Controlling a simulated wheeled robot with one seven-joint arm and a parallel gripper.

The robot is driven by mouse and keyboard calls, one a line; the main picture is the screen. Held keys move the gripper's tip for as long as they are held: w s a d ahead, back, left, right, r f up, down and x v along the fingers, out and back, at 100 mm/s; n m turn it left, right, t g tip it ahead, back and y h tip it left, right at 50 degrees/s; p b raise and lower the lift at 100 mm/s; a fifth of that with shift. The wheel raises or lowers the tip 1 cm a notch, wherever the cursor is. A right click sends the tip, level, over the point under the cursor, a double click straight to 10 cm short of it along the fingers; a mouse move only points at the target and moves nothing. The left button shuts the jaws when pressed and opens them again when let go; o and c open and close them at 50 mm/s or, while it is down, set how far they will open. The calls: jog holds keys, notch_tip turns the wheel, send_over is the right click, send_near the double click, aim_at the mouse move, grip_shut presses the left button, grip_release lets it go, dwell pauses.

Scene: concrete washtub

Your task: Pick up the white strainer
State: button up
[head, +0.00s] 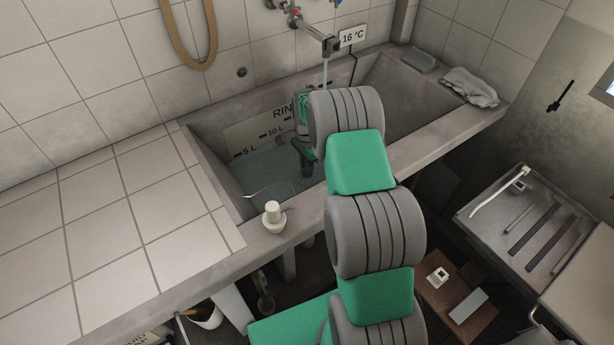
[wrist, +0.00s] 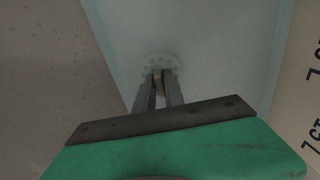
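The white strainer (wrist: 160,63) shows in the wrist view as a pale round disc with small dark holes, lying on the pale tub floor. My gripper (wrist: 160,78) points down at it, with its two dark fingers reaching the disc's near edge. The fingers stand a little apart, with a narrow tan piece between them. I cannot tell whether they press on it. In the head view my gripper (head: 306,166) reaches down into the water of the concrete washtub. The strainer is not clearly visible there.
The tub rim (head: 232,232) and walls enclose my gripper. A tap (head: 328,44) runs water behind my arm. A cloth (head: 470,87) lies at the right rim. The tiled counter at left is clear.

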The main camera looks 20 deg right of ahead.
grip_shut()
